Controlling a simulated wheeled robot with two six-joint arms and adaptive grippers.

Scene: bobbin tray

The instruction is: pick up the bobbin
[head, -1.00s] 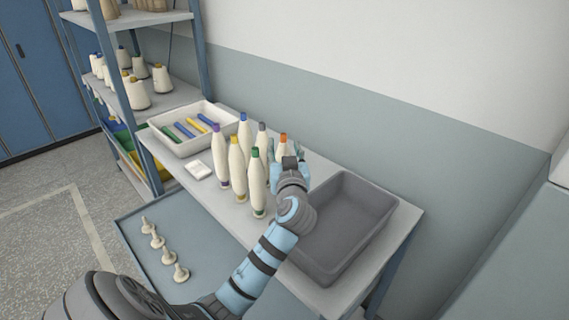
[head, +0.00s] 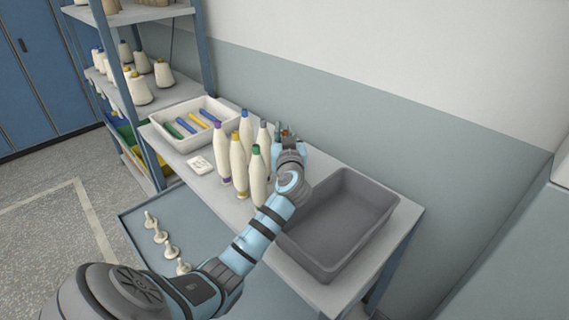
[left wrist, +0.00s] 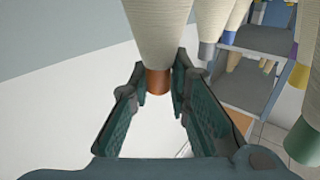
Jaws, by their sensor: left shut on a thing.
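The bobbin with the orange tip (head: 285,132) stands at the right end of a group of cream bobbins, mostly hidden behind my left gripper (head: 290,142) in the head view. In the left wrist view its cream body (left wrist: 160,35) and copper-orange end lie between the two fingers of the left gripper (left wrist: 160,90). The left gripper is shut on this bobbin. Whether the bobbin touches the table cannot be told. My right gripper is not in view.
Several other bobbins, such as the green-tipped one (head: 257,175), stand close to the left of the gripper. An empty grey bin (head: 345,180) is to the right. A white tray (head: 185,143) with coloured tubes and a small white box (head: 199,165) are farther left.

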